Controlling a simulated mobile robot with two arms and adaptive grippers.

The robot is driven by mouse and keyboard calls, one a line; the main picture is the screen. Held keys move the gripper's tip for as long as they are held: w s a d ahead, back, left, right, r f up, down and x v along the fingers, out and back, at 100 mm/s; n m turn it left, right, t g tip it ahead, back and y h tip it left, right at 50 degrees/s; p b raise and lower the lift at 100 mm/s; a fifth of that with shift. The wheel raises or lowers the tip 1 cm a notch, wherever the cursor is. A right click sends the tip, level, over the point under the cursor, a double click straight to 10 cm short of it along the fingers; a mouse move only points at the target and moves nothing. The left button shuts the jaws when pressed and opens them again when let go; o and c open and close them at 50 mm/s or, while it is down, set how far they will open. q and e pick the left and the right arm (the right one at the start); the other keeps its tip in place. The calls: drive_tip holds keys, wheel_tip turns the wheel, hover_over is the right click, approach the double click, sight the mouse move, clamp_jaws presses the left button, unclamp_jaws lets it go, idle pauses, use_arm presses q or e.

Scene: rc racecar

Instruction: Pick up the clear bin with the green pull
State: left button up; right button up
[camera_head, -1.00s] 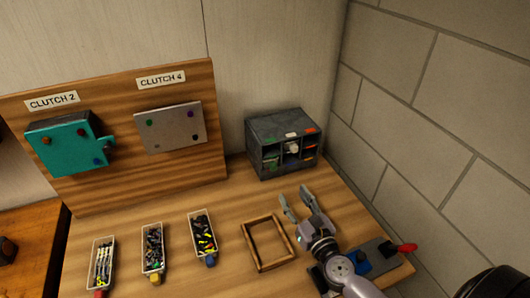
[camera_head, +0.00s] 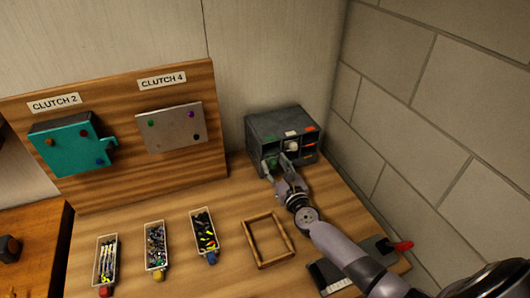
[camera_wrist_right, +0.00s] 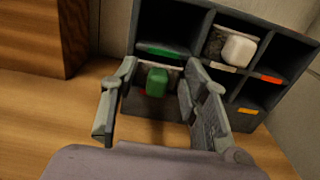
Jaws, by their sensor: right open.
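The clear bin with the green pull (camera_wrist_right: 157,82) sits in the lower left compartment of the dark grey cabinet (camera_head: 283,125). In the right wrist view the green pull faces me, and most of the bin is hidden inside the compartment. My right gripper (camera_head: 276,165) is in front of the cabinet's lower left part. In the right wrist view its open fingers (camera_wrist_right: 158,95) stand on either side of the green pull, and nothing is held. I cannot tell whether they touch it. My left gripper is not in view.
A bin with a white pull (camera_wrist_right: 238,50) sits in the cabinet's upper middle. Three bins with red (camera_head: 104,291), yellow (camera_head: 158,275) and blue (camera_head: 212,258) pulls stand on the table. A wooden frame (camera_head: 248,242) lies beside my right arm. A block wall (camera_head: 440,110) bounds the right.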

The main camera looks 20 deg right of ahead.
drive_tip(key=shift+s, duration=0.1)
drive_tip(key=shift+c, duration=0.4)
clamp_jaws()
